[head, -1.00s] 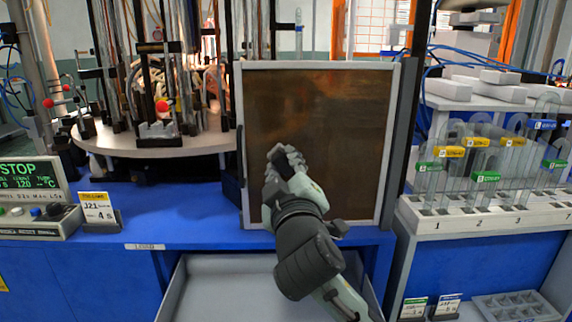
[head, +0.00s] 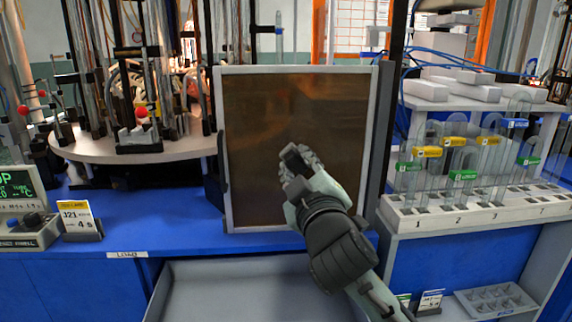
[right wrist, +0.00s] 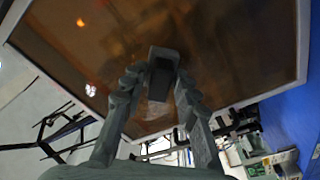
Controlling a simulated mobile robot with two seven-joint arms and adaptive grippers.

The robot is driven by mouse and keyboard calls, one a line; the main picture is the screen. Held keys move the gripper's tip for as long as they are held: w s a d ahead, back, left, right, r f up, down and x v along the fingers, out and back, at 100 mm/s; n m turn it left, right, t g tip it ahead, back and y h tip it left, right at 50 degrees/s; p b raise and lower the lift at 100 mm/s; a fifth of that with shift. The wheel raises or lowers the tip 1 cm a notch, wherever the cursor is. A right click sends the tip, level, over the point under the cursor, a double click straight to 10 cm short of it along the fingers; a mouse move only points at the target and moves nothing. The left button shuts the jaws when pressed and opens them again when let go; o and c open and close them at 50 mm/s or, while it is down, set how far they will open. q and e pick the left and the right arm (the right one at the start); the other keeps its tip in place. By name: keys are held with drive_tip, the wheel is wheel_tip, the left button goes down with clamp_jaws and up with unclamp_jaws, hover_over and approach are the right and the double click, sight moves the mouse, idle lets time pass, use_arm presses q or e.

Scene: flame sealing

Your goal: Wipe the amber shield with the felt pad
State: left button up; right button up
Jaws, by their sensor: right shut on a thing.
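The amber shield (head: 262,120) is a brown, see-through panel in a pale frame, standing upright on the blue bench. It also fills the upper part of the right wrist view (right wrist: 110,50). My right gripper (head: 297,160) is in front of the shield, a little right of its middle. It is shut on a dark grey block, the felt pad (right wrist: 162,62), held at the fingertips against or very near the panel; I cannot tell whether it touches. Hazy, smudge-like patches show on the panel. My left gripper is not in view.
A round grey turntable (head: 110,150) with rods and clamps stands left of the shield. A white rack (head: 480,205) with glass tubes and coloured tags stands right. A control box (head: 25,220) and sign (head: 78,218) sit at left. An open grey drawer (head: 230,285) is below.

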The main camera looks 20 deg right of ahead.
drive_tip(key=shift+s+d, duration=0.2)
drive_tip(key=shift+d, duration=0.35)
drive_tip(key=shift+s+d, duration=0.15)
drive_tip(key=shift+d, duration=0.4)
drive_tip(key=shift+w+r, duration=0.1)
drive_tip(key=shift+r, duration=0.7)
drive_tip(key=shift+w+a, duration=0.35)
drive_tip(key=shift+a, duration=0.9)
drive_tip(key=shift+w+a, duration=0.3)
drive_tip(key=shift+a, duration=1)
drive_tip(key=shift+w+a, duration=0.35)
drive_tip(key=shift+a, duration=0.9)
drive_tip(key=shift+w+r, duration=0.1)
drive_tip(key=shift+r, duration=0.6)
drive_tip(key=shift+s+d, duration=0.35)
drive_tip(key=shift+d, duration=0.95)
drive_tip(key=shift+s+d, duration=0.4)
drive_tip(key=shift+d, duration=0.85)
drive_tip(key=shift+s+d, duration=0.35)
drive_tip(key=shift+d, duration=0.95)
